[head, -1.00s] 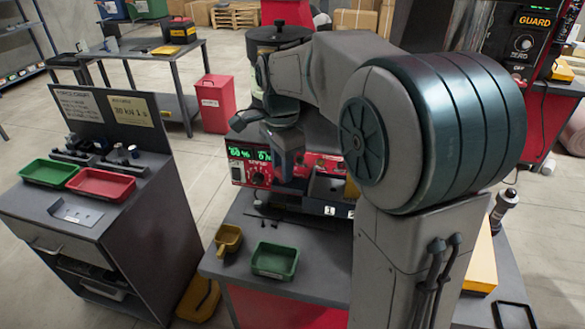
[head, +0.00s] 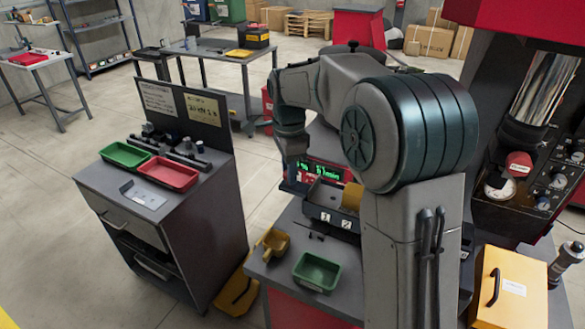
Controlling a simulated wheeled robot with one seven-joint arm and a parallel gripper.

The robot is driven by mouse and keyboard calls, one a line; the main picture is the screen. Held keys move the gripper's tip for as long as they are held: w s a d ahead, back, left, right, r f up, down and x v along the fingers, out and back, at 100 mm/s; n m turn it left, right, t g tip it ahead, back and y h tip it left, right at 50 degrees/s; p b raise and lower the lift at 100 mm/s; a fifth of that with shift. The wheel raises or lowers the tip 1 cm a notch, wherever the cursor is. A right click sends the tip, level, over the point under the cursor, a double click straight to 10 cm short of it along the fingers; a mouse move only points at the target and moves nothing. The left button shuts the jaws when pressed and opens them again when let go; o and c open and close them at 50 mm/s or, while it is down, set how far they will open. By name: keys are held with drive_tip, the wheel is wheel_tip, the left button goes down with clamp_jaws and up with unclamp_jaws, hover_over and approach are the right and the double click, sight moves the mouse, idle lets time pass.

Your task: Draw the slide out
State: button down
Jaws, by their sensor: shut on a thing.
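My gripper (head: 295,182) points down at the left end of the grey feeder block (head: 331,220), which bears the labels 1 and 2. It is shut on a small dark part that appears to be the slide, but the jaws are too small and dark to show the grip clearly. How far the slide stands out of the block cannot be told. The red control panel (head: 329,170) with green digits is behind the block, partly hidden by my arm.
A yellow scoop (head: 275,243) and a green tray (head: 317,272) are on the bench in front. A grey cabinet (head: 213,213) with a green tray (head: 124,154) and a red tray (head: 168,174) stands at left. A yellow case (head: 512,290) is at right.

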drive_tip(key=shift+w+a+r, duration=0.1)
drive_tip(key=shift+a, duration=0.1)
drive_tip(key=c, duration=1.1)
unclamp_jaws()
drive_tip(key=shift+o, duration=0.2)
drive_tip(key=shift+w+a, duration=0.1)
drive_tip(key=shift+a, duration=0.05)
drive_tip(key=shift+d, duration=0.2)
wheel_tip(320, 180, up, 14)
drive_tip(key=shift+b, duration=0.35)
drive_tip(key=shift+a, duration=0.1)
